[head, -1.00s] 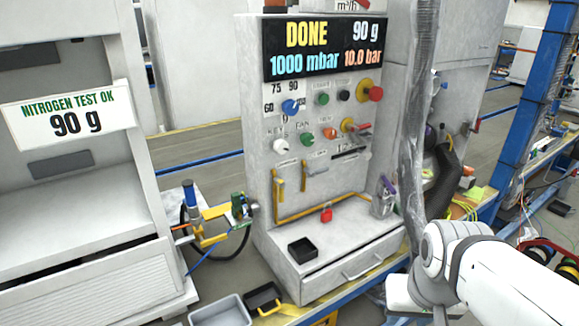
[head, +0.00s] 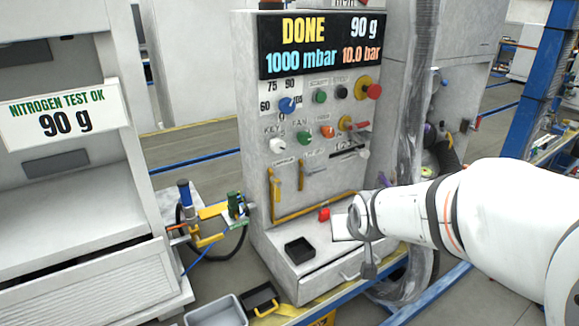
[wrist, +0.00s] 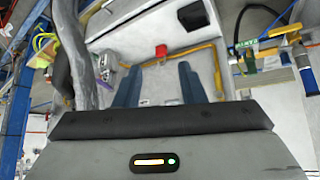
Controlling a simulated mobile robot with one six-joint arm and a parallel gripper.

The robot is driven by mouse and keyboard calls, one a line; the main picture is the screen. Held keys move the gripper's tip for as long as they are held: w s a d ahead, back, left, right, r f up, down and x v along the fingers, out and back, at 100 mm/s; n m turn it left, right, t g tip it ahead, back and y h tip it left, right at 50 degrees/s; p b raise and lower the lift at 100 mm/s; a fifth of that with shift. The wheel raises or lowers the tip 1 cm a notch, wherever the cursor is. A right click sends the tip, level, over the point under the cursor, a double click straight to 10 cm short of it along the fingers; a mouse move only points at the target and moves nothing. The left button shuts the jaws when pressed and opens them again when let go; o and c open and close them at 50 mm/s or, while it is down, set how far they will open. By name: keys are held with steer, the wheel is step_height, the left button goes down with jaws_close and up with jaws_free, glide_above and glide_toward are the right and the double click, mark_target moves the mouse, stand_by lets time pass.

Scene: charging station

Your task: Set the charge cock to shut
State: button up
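Two cocks with yellow levers are on the console front in the head view. The left lever (head: 275,192) hangs down. The right lever (head: 301,176) also points down, beside a grey body. The labels above them are too small to read, so I cannot tell which is the charge cock. In the wrist view my gripper (wrist: 158,82) is open, its two dark blue fingers apart with nothing between them. In the head view its fingers are not clear; my wrist is in front of the console's lower right, to the right of and below both levers.
A yellow pipe (head: 318,206) runs along the console's lower front. A hanging wrapped hose (head: 413,110) is at the right. The display (head: 325,45) reads DONE, 90 g.

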steer(key=w+a+f+n+t+y, duration=0.1)
steer(key=w+a+t, duration=0.15)
steer(key=w, duration=0.45)
steer(key=w+a+f+t+y, duration=0.1)
steer(key=w+a+f+t, duration=0.1)
steer(key=w+a, duration=0.3)
steer(key=n+t+y, duration=0.2)
steer(key=t+y, duration=0.2)
steer(key=t, duration=0.1)
glide_toward(279, 189)
steer(key=x, duration=0.4)
steer(key=p+x, duration=0.1)
steer(key=x, duration=0.6)
steer(key=shift+p, duration=0.35)
steer(key=shift+c, duration=0.2)
steer(key=shift+w, duration=0.1)
jaws_close()
